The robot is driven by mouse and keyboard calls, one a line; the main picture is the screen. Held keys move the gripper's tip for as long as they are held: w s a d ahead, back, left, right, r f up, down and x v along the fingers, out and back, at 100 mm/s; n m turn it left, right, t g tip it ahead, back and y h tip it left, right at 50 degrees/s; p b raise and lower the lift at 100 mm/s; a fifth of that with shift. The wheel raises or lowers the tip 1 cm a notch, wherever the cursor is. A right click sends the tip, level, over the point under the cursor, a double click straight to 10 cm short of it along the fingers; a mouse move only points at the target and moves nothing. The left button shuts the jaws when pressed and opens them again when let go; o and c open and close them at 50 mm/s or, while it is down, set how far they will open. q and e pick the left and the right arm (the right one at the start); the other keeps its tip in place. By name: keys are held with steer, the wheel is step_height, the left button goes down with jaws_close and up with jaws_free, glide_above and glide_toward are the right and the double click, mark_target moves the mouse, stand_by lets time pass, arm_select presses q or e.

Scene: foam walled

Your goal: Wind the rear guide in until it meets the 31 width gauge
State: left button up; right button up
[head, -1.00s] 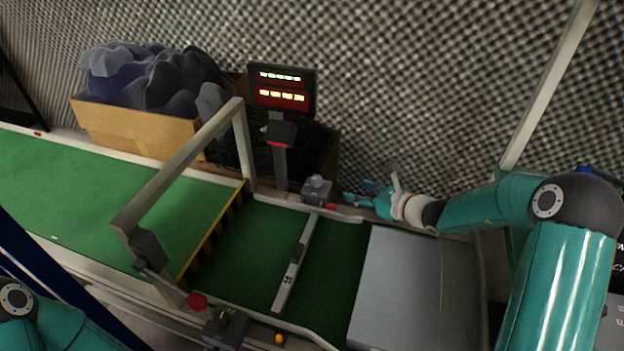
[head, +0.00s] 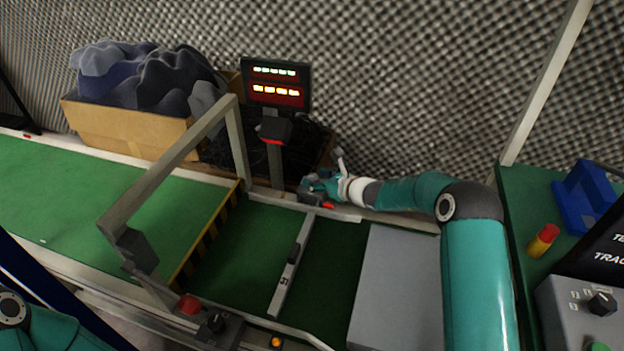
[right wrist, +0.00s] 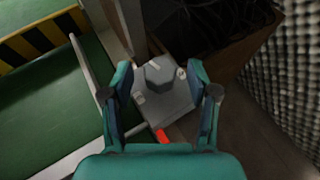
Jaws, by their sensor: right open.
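The width gauge (head: 290,265), a pale bar marked 31 with a dark grip, lies across the green belt. The rear guide (head: 348,217) is a light rail along the belt's far edge; in the right wrist view a rail (right wrist: 88,68) runs beside the belt. A grey block with a dark hexagonal knob (right wrist: 160,75) sits at the rear edge, mostly hidden by my gripper in the head view. My right gripper (right wrist: 160,88) is open, with its fingers on either side of the block and knob; contact cannot be told. My left gripper is out of view.
A grey metal plate (head: 395,290) covers the belt's right part. A pale frame (head: 170,170) arches over the belt. A red button (head: 189,304) is at the front.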

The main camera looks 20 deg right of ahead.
steer(key=shift+x, duration=1.05)
